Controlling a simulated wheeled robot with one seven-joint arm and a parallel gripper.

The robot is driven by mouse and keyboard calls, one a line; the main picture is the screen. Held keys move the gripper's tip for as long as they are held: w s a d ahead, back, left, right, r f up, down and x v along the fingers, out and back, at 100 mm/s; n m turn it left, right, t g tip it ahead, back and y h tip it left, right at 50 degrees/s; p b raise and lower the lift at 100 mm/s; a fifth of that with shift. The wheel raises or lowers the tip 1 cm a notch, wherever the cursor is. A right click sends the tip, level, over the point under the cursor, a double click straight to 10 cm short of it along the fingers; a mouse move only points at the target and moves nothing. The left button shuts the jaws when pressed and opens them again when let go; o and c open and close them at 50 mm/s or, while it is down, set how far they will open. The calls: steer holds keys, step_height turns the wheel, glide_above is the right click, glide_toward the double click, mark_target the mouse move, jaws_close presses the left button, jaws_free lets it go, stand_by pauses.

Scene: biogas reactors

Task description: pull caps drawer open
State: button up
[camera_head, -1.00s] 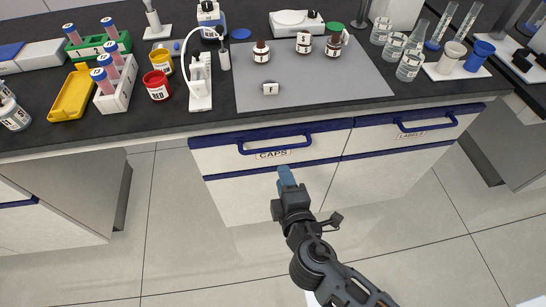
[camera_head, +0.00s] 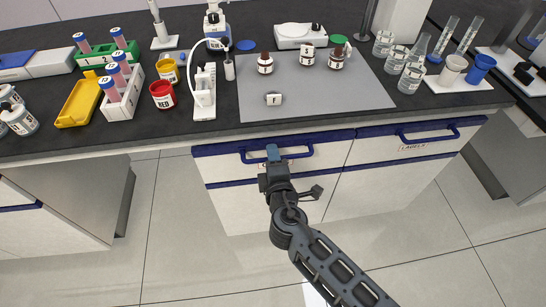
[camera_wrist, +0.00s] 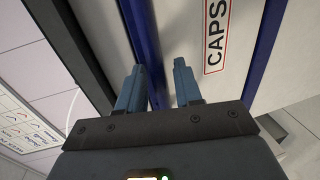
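The caps drawer (camera_head: 215,167) is the left drawer under the counter, white with blue trim, and looks closed. Its blue bar handle (camera_head: 300,154) runs across the front. The CAPS label shows in the wrist view (camera_wrist: 216,35) and is mostly hidden behind my gripper in the head view. My gripper (camera_head: 273,152) is at the middle of the handle. In the wrist view, my gripper's fingers (camera_wrist: 160,78) are apart, with a blue bar (camera_wrist: 142,35) running between them, nearer the left finger. I cannot tell whether either finger touches it.
The labels drawer (camera_head: 375,150) is closed, to the right. The dark counter (camera_head: 130,140) above holds a grey mat (camera_head: 330,95) with bottles, a red jar (camera_head: 163,95), tube racks and glassware. The tiled floor (camera_head: 170,220) in front is clear.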

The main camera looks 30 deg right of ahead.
jaws_close()
stand_by(0.6)
